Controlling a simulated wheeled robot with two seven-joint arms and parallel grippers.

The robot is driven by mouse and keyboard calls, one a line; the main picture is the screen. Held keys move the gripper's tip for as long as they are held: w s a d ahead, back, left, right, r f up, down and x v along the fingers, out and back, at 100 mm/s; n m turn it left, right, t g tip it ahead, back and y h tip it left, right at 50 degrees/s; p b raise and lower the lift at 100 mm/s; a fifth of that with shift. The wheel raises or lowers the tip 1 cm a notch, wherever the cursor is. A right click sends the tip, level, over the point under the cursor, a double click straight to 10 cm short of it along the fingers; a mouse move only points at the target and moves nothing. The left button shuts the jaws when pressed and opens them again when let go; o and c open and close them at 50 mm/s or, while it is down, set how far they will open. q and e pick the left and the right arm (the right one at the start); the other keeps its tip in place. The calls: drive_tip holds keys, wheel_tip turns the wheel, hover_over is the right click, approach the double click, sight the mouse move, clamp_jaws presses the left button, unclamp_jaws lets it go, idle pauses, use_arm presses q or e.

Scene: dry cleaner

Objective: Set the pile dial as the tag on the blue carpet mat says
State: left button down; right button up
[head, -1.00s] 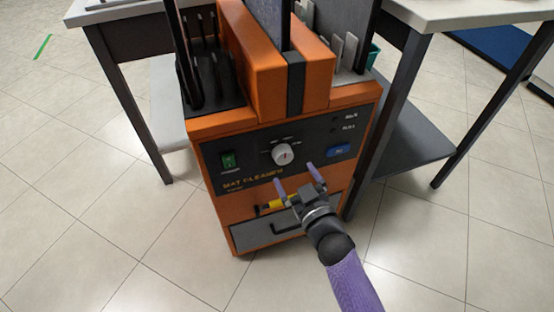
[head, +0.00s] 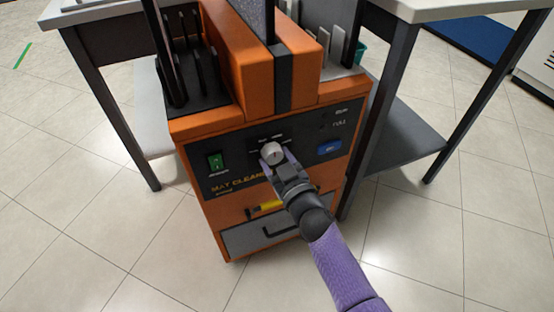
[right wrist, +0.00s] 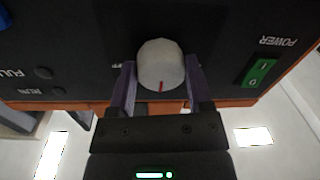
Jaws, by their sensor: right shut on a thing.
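The pile dial (head: 271,152) is a pale round knob with a red mark, on the dark front panel of the orange mat cleaner (head: 262,75). My right gripper (head: 275,162) is at the knob. In the right wrist view its two purple fingers stand on either side of the knob (right wrist: 161,64), shut on it, and the red mark points toward the gripper's palm. The printing around the dial is too small or hidden to read. The blue carpet mat and its tag cannot be made out for certain. My left gripper is not in view.
The panel also has a green power switch (head: 216,161) at left and a blue button (head: 329,147) at right. A yellow handle (head: 265,208) and a grey drawer (head: 262,236) are below. Tables stand on both sides; the tiled floor in front is clear.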

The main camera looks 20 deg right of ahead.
drive_tip(key=shift+c, duration=0.5)
drive_tip(key=shift+r+n+p, duration=0.15)
drive_tip(key=shift+n+p, duration=0.15)
drive_tip(key=shift+n, duration=0.7)
drive_tip(key=n, duration=0.2)
drive_tip(key=shift+n, duration=0.4)
drive_tip(key=o, duration=1.3)
drive_tip(key=shift+s+d, duration=0.1)
